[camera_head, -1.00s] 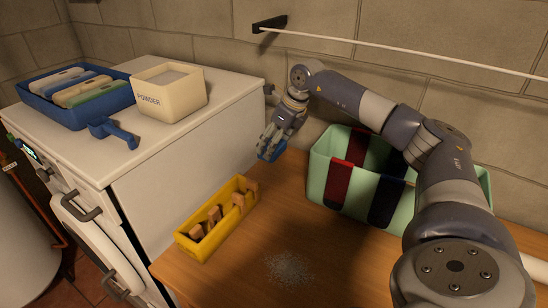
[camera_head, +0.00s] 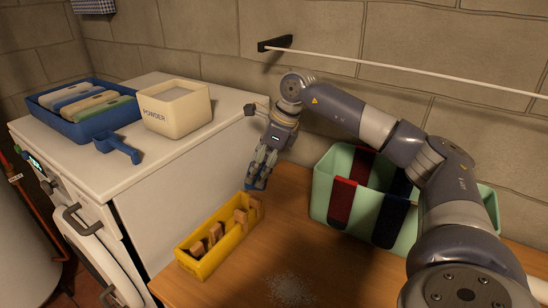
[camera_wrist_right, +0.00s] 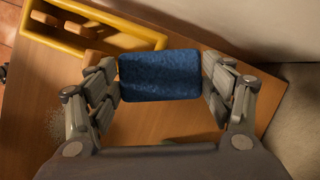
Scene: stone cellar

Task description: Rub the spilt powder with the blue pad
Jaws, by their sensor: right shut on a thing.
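The spilt powder is a pale, thin patch (camera_head: 290,289) on the wooden table at the bottom of the head view. Its speckles also show at the left of the right wrist view (camera_wrist_right: 78,143). My right gripper (camera_head: 258,178) is shut on the blue pad (camera_wrist_right: 160,75), which sits between its two fingers. My left gripper is not in view.
The yellow box (camera_head: 193,268) with wooden pegs stands by the white machine (camera_head: 160,190). A mint bin (camera_head: 322,190) with red and blue straps is at the back right. A blue tray, powder tub (camera_head: 176,121) and blue scoop (camera_head: 118,148) sit on the machine.

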